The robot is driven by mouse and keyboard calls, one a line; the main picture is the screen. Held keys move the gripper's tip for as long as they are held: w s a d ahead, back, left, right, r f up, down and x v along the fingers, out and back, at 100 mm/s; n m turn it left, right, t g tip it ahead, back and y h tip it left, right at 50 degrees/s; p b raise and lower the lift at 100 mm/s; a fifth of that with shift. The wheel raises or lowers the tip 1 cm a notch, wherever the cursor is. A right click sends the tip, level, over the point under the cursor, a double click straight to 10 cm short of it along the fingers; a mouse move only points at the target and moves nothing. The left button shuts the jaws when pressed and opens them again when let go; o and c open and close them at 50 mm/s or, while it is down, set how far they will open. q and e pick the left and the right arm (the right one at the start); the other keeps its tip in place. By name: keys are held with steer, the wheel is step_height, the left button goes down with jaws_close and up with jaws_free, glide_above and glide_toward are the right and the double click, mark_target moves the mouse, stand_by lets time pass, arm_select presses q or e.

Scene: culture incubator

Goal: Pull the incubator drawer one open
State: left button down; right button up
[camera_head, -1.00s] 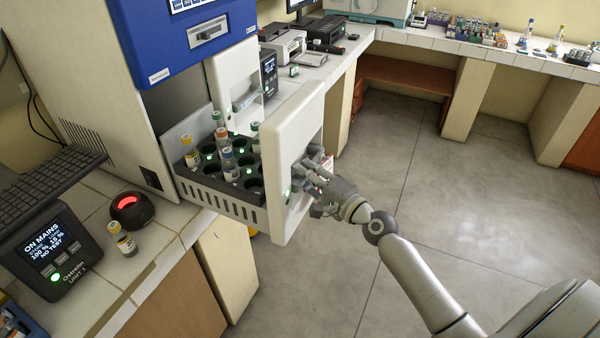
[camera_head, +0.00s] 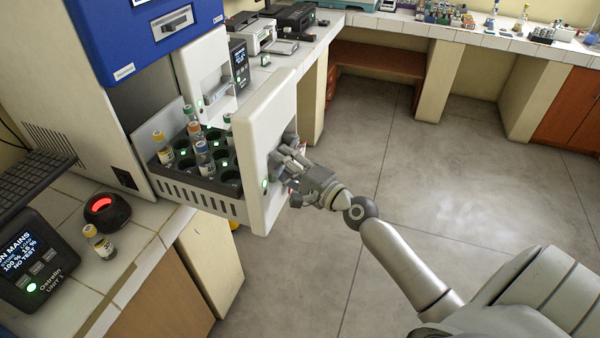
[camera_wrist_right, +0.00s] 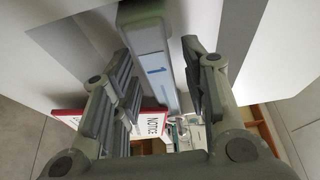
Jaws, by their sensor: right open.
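Incubator drawer one (camera_head: 268,118) stands out from the incubator (camera_head: 78,85). Its white front panel is well clear of the incubator body, and a rack (camera_head: 205,191) with several capped vials shows behind it. My right gripper (camera_head: 285,160) is at the outer face of this panel. In the right wrist view, the handle (camera_wrist_right: 157,70), a grey bar with a blue label marked 1, lies between the spread fingers of my right gripper (camera_wrist_right: 163,85). The fingers are open, with gaps on both sides of the handle. My left gripper is not in view.
A second white drawer front (camera_head: 207,75) is beside drawer one, farther back. A loose vial (camera_head: 99,241), a black device with a red light (camera_head: 107,209) and a display unit (camera_head: 35,262) stand on the near counter. The grey floor (camera_head: 440,190) to the right is clear.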

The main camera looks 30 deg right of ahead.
steer(key=v, duration=1.1)
steer(key=shift+s, duration=0.25)
steer(key=s+f+n+g+h, duration=0.1)
steer(key=s+f+n+g, duration=0.15)
steer(key=f, duration=0.95)
steer(key=s+f+n+g+h, duration=0.1)
steer(key=s+f+g+h, duration=0.15)
steer(key=f, duration=0.95)
steer(key=s+f+n+g, duration=0.2)
steer(key=s+f+g, duration=0.15)
steer(key=f, duration=0.75)
steer(key=s+a+f+n+g, duration=0.2)
steer(key=s+f+n, duration=0.2)
steer(key=s+f, duration=0.3)
steer(key=s+a+f+n+g+h, duration=0.1)
steer(key=s+a+f+n+g, duration=0.2)
steer(key=s+f, duration=0.5)
steer(key=s+a+f+n+g, duration=0.3)
steer(key=s+f+n, duration=0.2)
steer(key=s, duration=1)
step_height(320, 180, down, 3)
steer(key=shift+s+a+f+b, duration=0.1)
steer(key=shift+s+a+b, duration=0.05)
steer(key=shift+s+b, duration=0.15)
steer(key=shift+h, duration=0.25)
